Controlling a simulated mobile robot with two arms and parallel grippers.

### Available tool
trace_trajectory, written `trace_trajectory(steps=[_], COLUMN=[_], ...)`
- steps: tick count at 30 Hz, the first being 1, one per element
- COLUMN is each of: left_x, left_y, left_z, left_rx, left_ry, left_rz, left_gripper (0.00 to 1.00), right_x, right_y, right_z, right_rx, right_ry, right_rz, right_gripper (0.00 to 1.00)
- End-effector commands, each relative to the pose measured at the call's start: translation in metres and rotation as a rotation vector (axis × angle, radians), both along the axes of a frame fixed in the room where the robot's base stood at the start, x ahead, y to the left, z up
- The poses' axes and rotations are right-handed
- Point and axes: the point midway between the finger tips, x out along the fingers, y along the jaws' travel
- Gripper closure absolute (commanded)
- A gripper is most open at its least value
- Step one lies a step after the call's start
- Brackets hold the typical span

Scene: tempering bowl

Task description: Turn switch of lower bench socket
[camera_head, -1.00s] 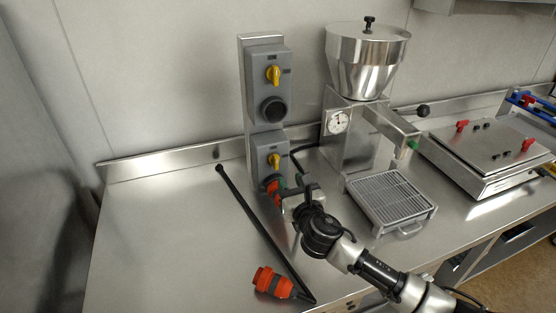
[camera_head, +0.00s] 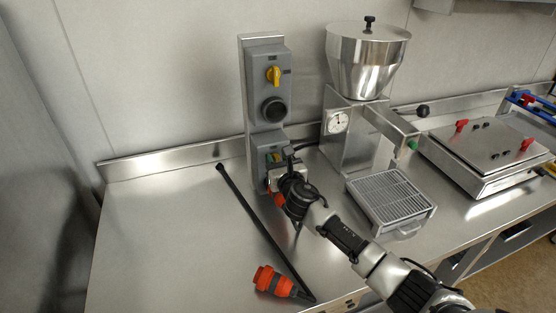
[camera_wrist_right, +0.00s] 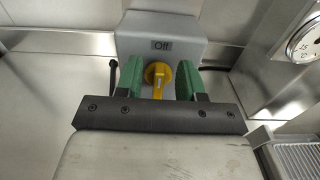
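The lower bench socket (camera_head: 265,150) is a grey box at the foot of the upright panel, partly covered by my right gripper (camera_head: 282,168). Its yellow switch (camera_wrist_right: 158,74) shows in the right wrist view between the green fingers, its handle pointing down in the picture. An "Off" label (camera_wrist_right: 161,44) is on the box above it. My right gripper is open, with one finger on each side of the switch and a visible gap on both sides. A red-orange plug (camera_head: 273,199) shows below the socket, partly hidden. My left gripper is not in view.
The upper socket with a yellow switch (camera_head: 273,74) is above. A hopper machine (camera_head: 366,62) and grated tray (camera_head: 390,197) stand to the right. The bench at left is clear.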

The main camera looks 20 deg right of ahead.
Motion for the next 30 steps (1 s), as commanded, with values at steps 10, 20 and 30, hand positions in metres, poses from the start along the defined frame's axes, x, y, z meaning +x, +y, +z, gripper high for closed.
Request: trace_trajectory(steps=[10, 20, 30], left_x=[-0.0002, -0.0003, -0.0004], left_y=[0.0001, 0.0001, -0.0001], left_z=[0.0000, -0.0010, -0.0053], left_rx=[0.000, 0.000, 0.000], left_ry=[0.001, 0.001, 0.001], left_rz=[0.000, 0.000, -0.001], left_gripper=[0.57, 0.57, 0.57], right_x=[-0.0004, -0.0005, -0.0005], right_y=[-0.0001, -0.0011, -0.0058], right_z=[-0.0003, -0.0009, -0.0028], right_rx=[0.000, 0.047, 0.281], right_ry=[0.001, 0.003, 0.012], right_rz=[0.000, -0.001, -0.001], right_gripper=[1.00, 1.00, 1.00])
